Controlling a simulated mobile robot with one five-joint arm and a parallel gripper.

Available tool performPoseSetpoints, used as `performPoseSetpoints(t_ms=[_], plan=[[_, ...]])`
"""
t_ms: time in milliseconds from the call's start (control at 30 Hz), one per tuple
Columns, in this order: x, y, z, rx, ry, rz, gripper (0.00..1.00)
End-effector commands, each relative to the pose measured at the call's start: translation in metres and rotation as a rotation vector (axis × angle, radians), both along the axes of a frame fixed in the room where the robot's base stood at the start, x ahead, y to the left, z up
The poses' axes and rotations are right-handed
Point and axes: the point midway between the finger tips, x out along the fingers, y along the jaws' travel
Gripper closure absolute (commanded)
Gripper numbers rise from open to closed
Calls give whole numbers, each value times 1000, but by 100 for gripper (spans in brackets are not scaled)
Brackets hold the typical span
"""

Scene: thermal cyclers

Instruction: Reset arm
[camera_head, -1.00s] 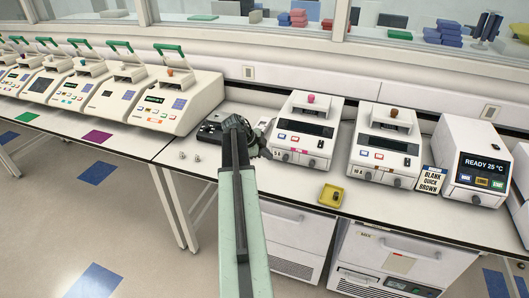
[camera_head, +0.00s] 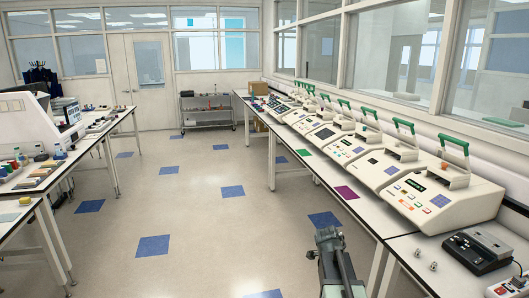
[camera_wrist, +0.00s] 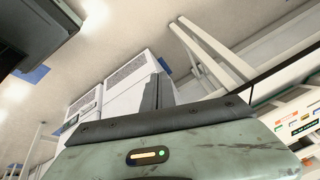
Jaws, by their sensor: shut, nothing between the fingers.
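My arm (camera_head: 338,270) shows at the bottom of the head view, right of centre, drawn in low over the floor beside the bench edge. Its dark end (camera_head: 328,238) is apart from the bench and the things on it. In the wrist view, my gripper (camera_wrist: 158,88) shows as narrow grey fingers beyond the pale green wrist housing (camera_wrist: 160,155). The fingers are together and hold nothing. The head view does not show the fingertips clearly.
A row of thermal cyclers with green-handled lids (camera_head: 440,190) stands on the right bench. A black device (camera_head: 478,250) lies near the bottom right. Another bench (camera_head: 60,175) stands at left. The tiled floor between (camera_head: 200,225) is clear.

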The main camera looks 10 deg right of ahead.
Motion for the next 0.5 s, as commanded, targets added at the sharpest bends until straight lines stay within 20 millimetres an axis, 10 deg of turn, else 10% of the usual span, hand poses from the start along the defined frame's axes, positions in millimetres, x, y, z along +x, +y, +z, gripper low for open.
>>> performPoseSetpoints(t_ms=[100, 233, 500], plan=[[-7, 109, -17, 72, 111, 378, 100], [-40, 208, -30, 161, 259, 917, 100], [-77, 246, -32, 233, 402, 1688, 100]])
